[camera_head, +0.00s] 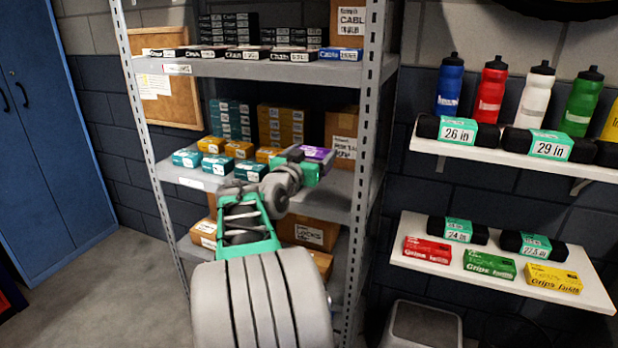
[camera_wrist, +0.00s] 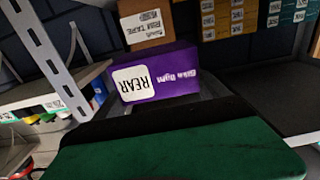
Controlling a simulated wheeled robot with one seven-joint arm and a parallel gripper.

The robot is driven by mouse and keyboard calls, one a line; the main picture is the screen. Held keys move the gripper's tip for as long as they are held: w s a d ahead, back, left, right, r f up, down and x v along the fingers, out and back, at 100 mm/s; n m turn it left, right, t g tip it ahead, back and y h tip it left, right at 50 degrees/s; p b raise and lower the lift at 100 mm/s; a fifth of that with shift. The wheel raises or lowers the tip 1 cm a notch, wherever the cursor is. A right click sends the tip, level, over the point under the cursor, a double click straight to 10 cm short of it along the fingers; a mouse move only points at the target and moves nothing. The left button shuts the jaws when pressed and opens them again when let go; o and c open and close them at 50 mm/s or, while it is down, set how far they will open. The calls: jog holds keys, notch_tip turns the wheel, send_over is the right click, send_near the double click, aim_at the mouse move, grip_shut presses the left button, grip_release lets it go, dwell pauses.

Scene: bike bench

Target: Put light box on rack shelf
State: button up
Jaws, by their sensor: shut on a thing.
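The light box is purple, with a white panel reading "REAR". In the head view, its end (camera_head: 317,153) shows just beyond my gripper (camera_head: 312,170), over the right part of the rack's middle shelf (camera_head: 335,203). In the wrist view, the purple box (camera_wrist: 182,78) lies past the green gripper body, with its print upside down. My gripper is shut on this box. My arm and gripper hide part of the box and the shelf below it. I cannot tell whether the box touches the shelf.
Teal and orange boxes (camera_head: 215,163) fill the middle shelf's left and centre. A cardboard carton (camera_head: 341,135) stands behind the purple box. The rack's right upright (camera_head: 368,130) is close by. Wall shelves with bottles (camera_head: 490,90) and grips boxes (camera_head: 490,264) are at right.

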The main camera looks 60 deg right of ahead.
jog(key=s+d+f, duration=0.1)
jog(key=d+f, duration=0.1)
jog(key=d, duration=0.1)
jog(key=d+f, duration=0.3)
jog(key=s+d+f, duration=0.1)
jog(key=d+f, duration=0.1)
jog(key=d, duration=0.1)
jog(key=shift+s+d+f, duration=0.15)
jog(key=shift+s+f, duration=0.15)
jog(key=shift+f, duration=0.05)
jog(key=shift+d+f+b, duration=0.15)
jog(key=shift+f+b, duration=0.1)
jog(key=shift+f, duration=0.7)
jog(key=shift+d+f+b, duration=0.1)
jog(key=shift+f+b, duration=0.15)
jog(key=shift+f, duration=0.65)
